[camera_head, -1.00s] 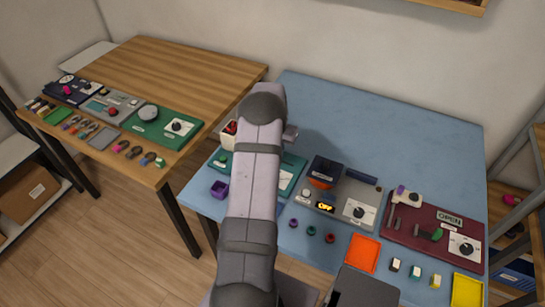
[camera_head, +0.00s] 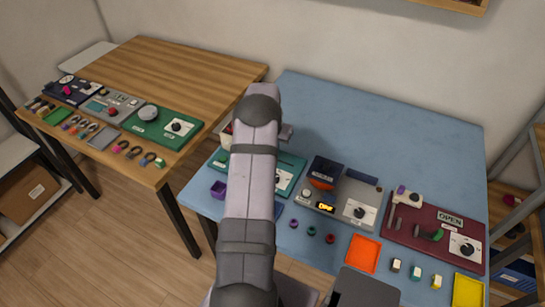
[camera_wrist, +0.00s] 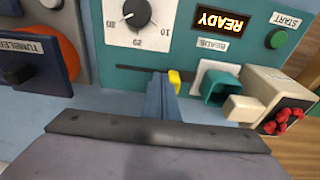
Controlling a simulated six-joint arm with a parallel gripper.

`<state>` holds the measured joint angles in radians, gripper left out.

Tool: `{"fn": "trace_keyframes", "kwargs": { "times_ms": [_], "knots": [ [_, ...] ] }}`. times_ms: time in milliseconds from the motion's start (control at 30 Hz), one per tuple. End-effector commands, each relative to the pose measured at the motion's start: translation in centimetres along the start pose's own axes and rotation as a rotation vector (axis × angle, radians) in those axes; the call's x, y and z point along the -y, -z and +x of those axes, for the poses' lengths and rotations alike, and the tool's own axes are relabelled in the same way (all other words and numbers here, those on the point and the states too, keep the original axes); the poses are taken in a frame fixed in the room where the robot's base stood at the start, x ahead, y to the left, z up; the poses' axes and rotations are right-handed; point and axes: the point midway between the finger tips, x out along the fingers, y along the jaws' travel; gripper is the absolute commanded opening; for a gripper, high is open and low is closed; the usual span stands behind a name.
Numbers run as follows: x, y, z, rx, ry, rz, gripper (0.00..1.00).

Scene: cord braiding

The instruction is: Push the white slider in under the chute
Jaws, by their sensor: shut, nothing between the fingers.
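In the wrist view my gripper (camera_wrist: 160,97) is shut and empty, its narrow fingers beside the dark slot of the teal panel. A small yellow piece (camera_wrist: 174,82) sits right at the fingertips. To their right is a white piece (camera_wrist: 206,73) that looks like the slider, with a teal square cup (camera_wrist: 215,87) in front of it. The cream chute (camera_wrist: 240,108) sticks out from the bead hopper (camera_wrist: 276,95) beside the cup. I cannot tell whether the cup is under its mouth. In the head view my arm hides the slider and fingers.
The wrist view shows a lit READY display (camera_wrist: 219,20), a green START button (camera_wrist: 277,38) and a numbered dial (camera_wrist: 137,14). The head view shows a grey panel (camera_head: 357,191) and a maroon panel (camera_head: 405,229) to the right. The back of the blue table (camera_head: 385,125) is clear.

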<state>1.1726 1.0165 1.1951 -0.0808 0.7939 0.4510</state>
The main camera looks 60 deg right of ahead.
Motion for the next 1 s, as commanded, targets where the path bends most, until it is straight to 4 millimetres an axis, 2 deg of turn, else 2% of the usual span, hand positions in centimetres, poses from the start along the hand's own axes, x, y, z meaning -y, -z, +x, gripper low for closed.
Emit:
{"fn": "trace_keyframes", "kwargs": {
  "times_ms": [667,1000],
  "knots": [
    [-1.2,0.1,-0.1,-0.001,0.000,0.000,0.00],
    [-1.2,0.5,-2.9,-0.002,0.000,0.000,0.00]
  ]
}}
